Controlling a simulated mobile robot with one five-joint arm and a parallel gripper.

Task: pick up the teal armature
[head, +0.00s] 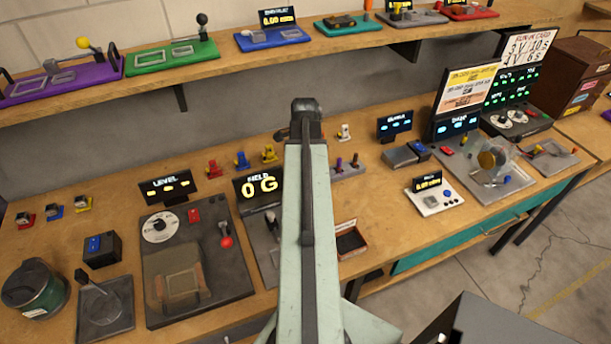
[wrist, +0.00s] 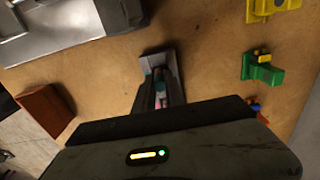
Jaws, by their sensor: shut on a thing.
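My gripper (wrist: 161,84) is shut in the wrist view, with its fingers pointing down at the bench. A small teal patch, which I take for the teal armature (wrist: 148,73), shows between the fingers with a pinkish part beside it. Most of it is hidden by the fingers. I cannot tell whether it is clear of the surface below. In the head view my raised arm covers the gripper and the held thing. A grey rack (head: 346,170) with purple and dark red pieces stands just right of my arm.
A yellow piece (wrist: 272,7) and a green piece (wrist: 262,70) lie right of the gripper in the wrist view. A brown box (wrist: 45,112) is at left. In the head view the workbench (head: 120,190) holds several devices, with a shelf (head: 200,75) behind.

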